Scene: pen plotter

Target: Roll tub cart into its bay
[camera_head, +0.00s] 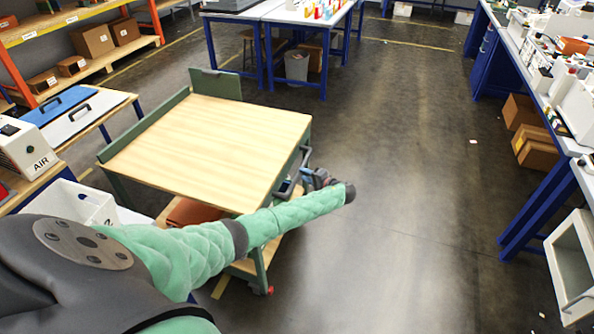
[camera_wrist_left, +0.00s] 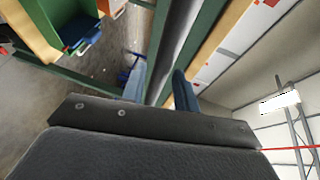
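The cart (camera_head: 215,140) has a bare pale wooden top in a green frame, with raised green edges at its back and left. A dark handle (camera_head: 305,157) sticks out from its right side. My left gripper (camera_head: 297,184) is at the near end of this handle. In the left wrist view the dark handle bar (camera_wrist_left: 172,50) runs between the two blue fingers of my left gripper (camera_wrist_left: 160,85). A reddish-brown thing (camera_head: 192,212) lies on the lower shelf, partly hidden by my arm. My right gripper is not in view.
Shelves with cardboard boxes (camera_head: 92,40) and a low table (camera_head: 120,98) stand to the left. A blue-legged bench (camera_head: 265,50) stands behind, another bench (camera_head: 545,165) at right. Yellow floor lines (camera_head: 410,44) show at the back. The floor right of the cart is clear.

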